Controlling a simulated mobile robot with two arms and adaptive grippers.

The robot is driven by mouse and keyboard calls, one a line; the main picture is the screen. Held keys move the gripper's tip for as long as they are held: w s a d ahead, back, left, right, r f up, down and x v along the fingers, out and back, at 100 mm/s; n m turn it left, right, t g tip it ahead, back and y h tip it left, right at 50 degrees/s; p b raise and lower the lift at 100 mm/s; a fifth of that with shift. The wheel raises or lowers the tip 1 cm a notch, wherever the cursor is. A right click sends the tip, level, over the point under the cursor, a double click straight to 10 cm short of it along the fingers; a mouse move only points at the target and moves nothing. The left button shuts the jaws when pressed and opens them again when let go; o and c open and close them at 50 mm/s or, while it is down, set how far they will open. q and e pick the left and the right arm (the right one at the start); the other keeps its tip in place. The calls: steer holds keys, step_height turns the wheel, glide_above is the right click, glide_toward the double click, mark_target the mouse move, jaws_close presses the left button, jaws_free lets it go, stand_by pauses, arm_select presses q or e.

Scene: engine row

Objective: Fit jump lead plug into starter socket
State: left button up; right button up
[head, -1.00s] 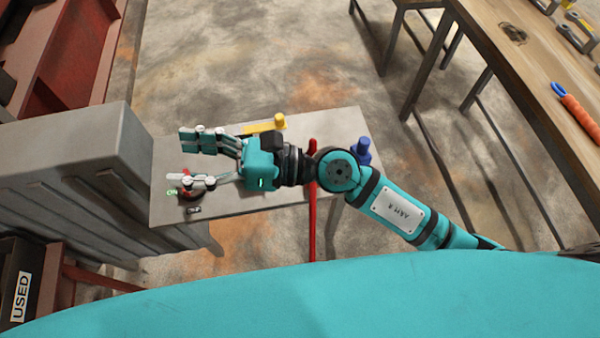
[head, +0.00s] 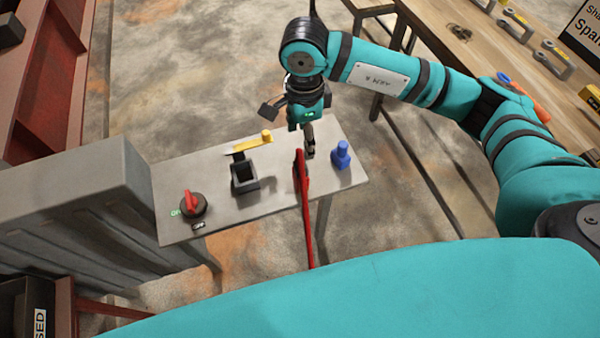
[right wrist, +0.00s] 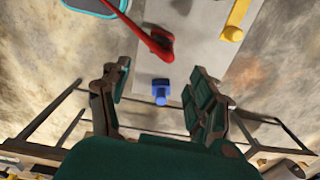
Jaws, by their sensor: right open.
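A blue plug-like piece (head: 341,155), probably the jump lead plug, stands at the right end of the grey bench. It also shows in the right wrist view (right wrist: 161,87), framed between my fingers but apart from them. A black open-topped box (head: 244,178), probably the starter socket, sits mid-bench. My right gripper (head: 300,128) is open and empty, above the bench's far edge, left of the blue piece in the head view; it also shows in the right wrist view (right wrist: 158,80). My left gripper is not in view.
On the grey bench (head: 270,205), a red lever (head: 302,180) rises between box and blue piece. A yellow-handled lever (head: 248,145) lies behind the box. A red knob (head: 192,204) sits at left. A grey ribbed block (head: 80,190) adjoins the bench. A wooden table (head: 440,30) stands at upper right.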

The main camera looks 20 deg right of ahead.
mark_target(300, 164)
step_height(300, 164, down, 7)
steer(key=shift+s+r+p, duration=0.1)
steer(key=shift+r+p, duration=0.1)
steer(key=shift+p, duration=0.85)
steer(key=f+p, duration=0.2)
steer(key=f, duration=0.1)
steer(key=f+p, duration=0.1)
steer(key=shift+a+f, duration=0.3)
steer(key=shift+f, duration=0.45)
steer(key=shift+c, duration=0.4)
jaws_close()
steer(key=shift+w+r, duration=0.1)
steer(key=shift+w, duration=0.1)
